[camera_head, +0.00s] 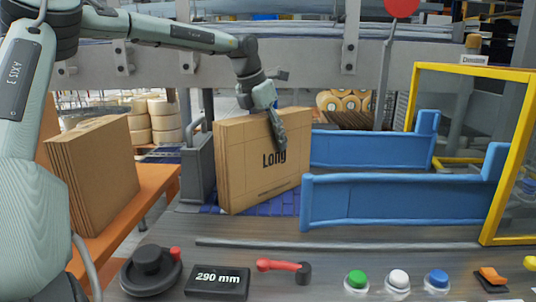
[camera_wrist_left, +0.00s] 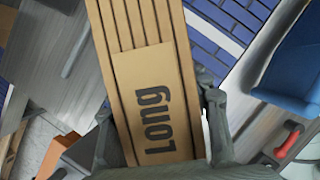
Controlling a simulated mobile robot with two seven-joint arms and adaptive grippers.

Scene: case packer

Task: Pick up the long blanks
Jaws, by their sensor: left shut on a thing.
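The long blanks (camera_head: 262,168) are a stack of flat brown cardboard with "Long" printed on the front. They stand upright on a blue belt (camera_head: 285,204), between a grey upright plate on the left and the blue guides on the right. My left gripper (camera_head: 278,130) comes down from above and is shut on the stack at its top edge. In the left wrist view the long blanks (camera_wrist_left: 145,75) lie between the two fingers, with the "Long" label facing the camera. One finger is mostly hidden behind the stack in the head view. My right gripper is not in view.
Another stack of brown blanks (camera_head: 95,172) stands on an orange shelf (camera_head: 150,192) at left. Two blue guides (camera_head: 395,202) lie to the right, beside a yellow-framed door (camera_head: 495,232). A panel in front has a black handwheel (camera_head: 150,270), a "290 mm" display (camera_head: 217,281), a red lever (camera_head: 280,265) and buttons.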

